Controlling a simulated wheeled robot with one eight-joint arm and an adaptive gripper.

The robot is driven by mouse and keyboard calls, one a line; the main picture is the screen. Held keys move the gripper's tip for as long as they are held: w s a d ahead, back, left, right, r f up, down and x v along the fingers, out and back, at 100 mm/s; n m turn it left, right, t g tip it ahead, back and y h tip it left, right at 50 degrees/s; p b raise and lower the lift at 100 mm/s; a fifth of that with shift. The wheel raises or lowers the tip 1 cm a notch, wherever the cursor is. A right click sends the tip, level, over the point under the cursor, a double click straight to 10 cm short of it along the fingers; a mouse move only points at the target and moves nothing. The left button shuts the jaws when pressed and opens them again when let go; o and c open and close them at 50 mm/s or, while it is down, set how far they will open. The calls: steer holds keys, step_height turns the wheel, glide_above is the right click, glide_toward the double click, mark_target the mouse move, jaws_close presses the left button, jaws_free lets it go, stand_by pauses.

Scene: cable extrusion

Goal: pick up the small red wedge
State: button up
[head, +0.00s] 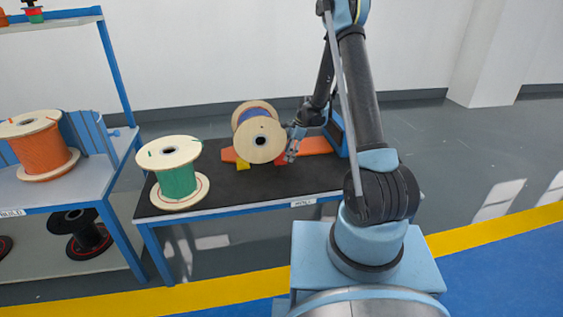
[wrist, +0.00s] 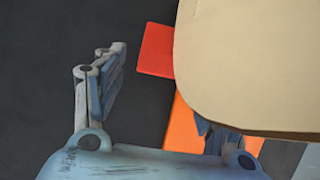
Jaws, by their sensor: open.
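The small red wedge (head: 281,161) lies on the dark bench top by the lower right of the lying-on-edge spool (head: 258,140). In the wrist view the red wedge (wrist: 156,50) shows beyond my fingers, partly covered by the spool's pale flange (wrist: 245,60). My gripper (head: 292,151) is close beside the spool, near the wedge. Contact with the flange cannot be told.
A yellow wedge (head: 242,164) sits at the spool's lower left. An orange bar (head: 316,145) lies behind the spool; orange also shows in the wrist view (wrist: 184,125). A green spool (head: 178,180) stands at the bench's left. Dark bench top left of the wedge is bare.

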steer(key=shift+f, duration=0.15)
steer(key=c, duration=1.2)
steer(key=shift+o, duration=0.2)
